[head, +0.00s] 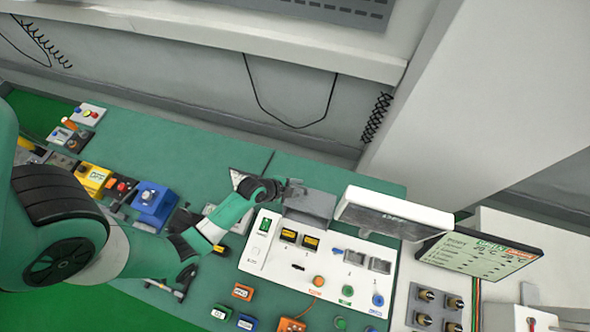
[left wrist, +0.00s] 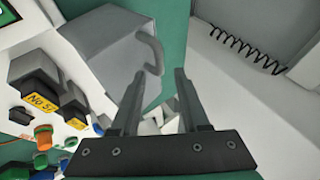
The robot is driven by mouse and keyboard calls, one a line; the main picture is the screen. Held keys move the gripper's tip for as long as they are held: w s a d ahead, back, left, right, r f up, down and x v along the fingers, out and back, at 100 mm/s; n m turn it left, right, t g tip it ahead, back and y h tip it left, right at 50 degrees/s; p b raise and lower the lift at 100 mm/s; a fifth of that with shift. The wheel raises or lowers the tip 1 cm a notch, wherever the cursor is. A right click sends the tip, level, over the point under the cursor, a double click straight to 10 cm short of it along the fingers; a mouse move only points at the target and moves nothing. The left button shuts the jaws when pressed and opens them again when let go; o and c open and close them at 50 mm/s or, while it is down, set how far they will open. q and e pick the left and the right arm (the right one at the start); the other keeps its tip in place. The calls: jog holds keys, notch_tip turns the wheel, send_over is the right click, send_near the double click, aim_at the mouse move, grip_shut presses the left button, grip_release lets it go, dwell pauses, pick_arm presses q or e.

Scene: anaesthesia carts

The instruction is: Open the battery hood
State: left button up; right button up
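The battery hood appears to be the grey box-like cover (head: 310,206) at the top edge of the white panel in the head view. It looks closed. In the left wrist view the grey hood (left wrist: 105,45) fills the upper left, with a curved grey handle (left wrist: 157,50) on its right side. My left gripper (head: 284,188) is at the hood's upper left corner in the head view. In the left wrist view its two fingers (left wrist: 158,76) are apart, with the handle just beyond the tips. I cannot tell whether they touch it. My right gripper is not in view.
The white panel (head: 262,262) below the hood carries yellow-labelled black blocks and coloured knobs. A white-topped box (head: 392,212) stands just right of the hood, with a tilted display (head: 478,256) beyond. Green table surface lies clear behind the hood.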

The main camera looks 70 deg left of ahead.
pick_arm(q)
jog(key=shift+s+f, duration=0.1)
jog(key=shift+d, duration=0.1)
jog(key=shift+s+r, duration=0.2)
jog(key=shift+r, duration=0.05)
jog(key=p+v, duration=0.6)
jog(key=v, duration=0.5)
jog(key=shift+d, duration=0.1)
